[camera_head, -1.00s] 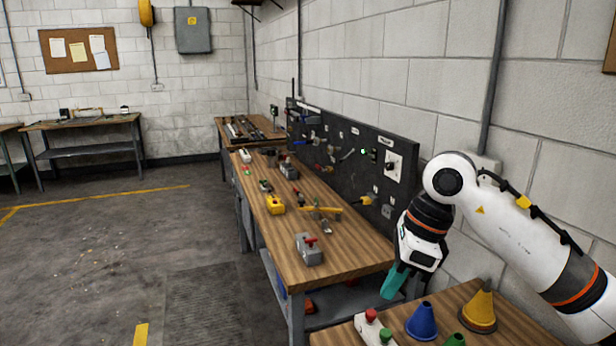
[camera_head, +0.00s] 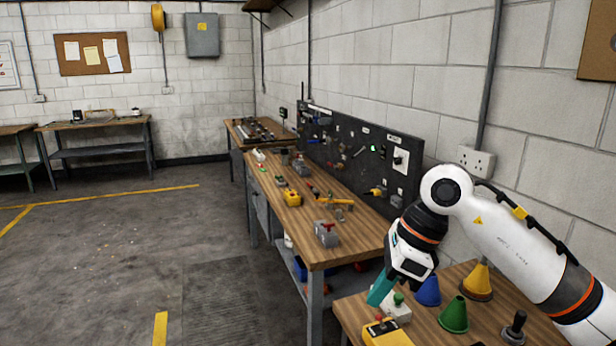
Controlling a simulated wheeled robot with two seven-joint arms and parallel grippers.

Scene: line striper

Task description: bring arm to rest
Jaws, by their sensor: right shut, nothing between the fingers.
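My right arm comes in from the right edge, white with orange rings, bent downward at the elbow. Its right gripper (camera_head: 381,288) has teal fingers, pointing down and shut with nothing between them. It is in front of a light box (camera_head: 398,309) with a green and a red button on the near bench, and hides part of it. I cannot tell whether they touch. My left gripper is not in view.
The near bench (camera_head: 354,308) carries a blue cone (camera_head: 428,292), a green cone (camera_head: 454,315), a yellow cone (camera_head: 478,280), a joystick (camera_head: 515,326) and a yellow box (camera_head: 386,334). A long workbench (camera_head: 325,258) with tools and a dark pegboard (camera_head: 350,160) stands along the wall. The floor at left is clear.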

